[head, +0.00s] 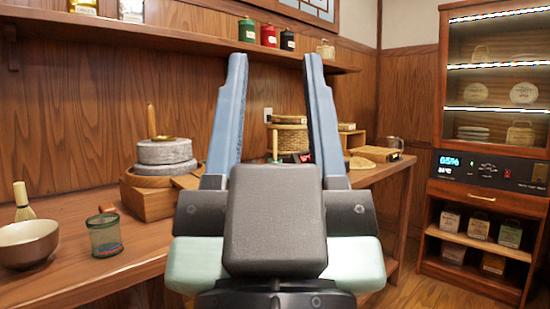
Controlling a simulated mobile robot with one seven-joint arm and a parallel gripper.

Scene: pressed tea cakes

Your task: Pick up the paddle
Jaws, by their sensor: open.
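I cannot pick out a paddle for certain. A flat wooden piece (188,181) shows beside the left finger, near the stone mill, partly hidden. A small upright handle with a green lower part (275,148) shows between the fingers, farther back on the counter; its base is unclear.
A stone mill (165,153) stands on a wooden base at the left. A bowl (27,243), whisk (22,200) and green glass jar (104,234) are at the front left. A woven basket (290,138) stands behind. A shelf (150,38) runs above; a cabinet (487,195) stands right.

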